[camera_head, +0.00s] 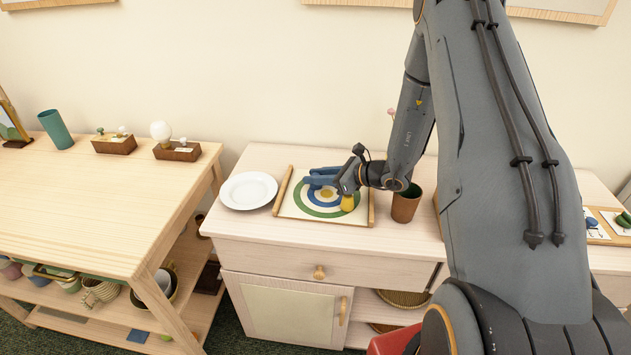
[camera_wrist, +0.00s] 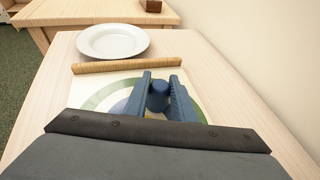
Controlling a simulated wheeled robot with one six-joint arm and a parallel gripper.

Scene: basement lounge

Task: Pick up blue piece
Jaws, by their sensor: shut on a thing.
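The blue piece (camera_wrist: 158,96) shows in the wrist view as a dark blue rounded thing between the two fingers. My gripper (camera_wrist: 160,88) is shut on it, low over the board. In the head view my gripper (camera_head: 322,178) reaches in from the right over the board (camera_head: 284,197). The board has green, blue and yellow rings on white and wooden side rails. The blue piece cannot be made out apart from the fingers in the head view. A yellow piece (camera_head: 347,203) stands on the board below my gripper.
A white plate (camera_head: 248,190) lies left of the board. A brown cup (camera_head: 406,204) stands close on its right, near my arm. A wooden table (camera_head: 90,195) at the left holds a green cup (camera_head: 56,130) and small boxes. The wall is behind.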

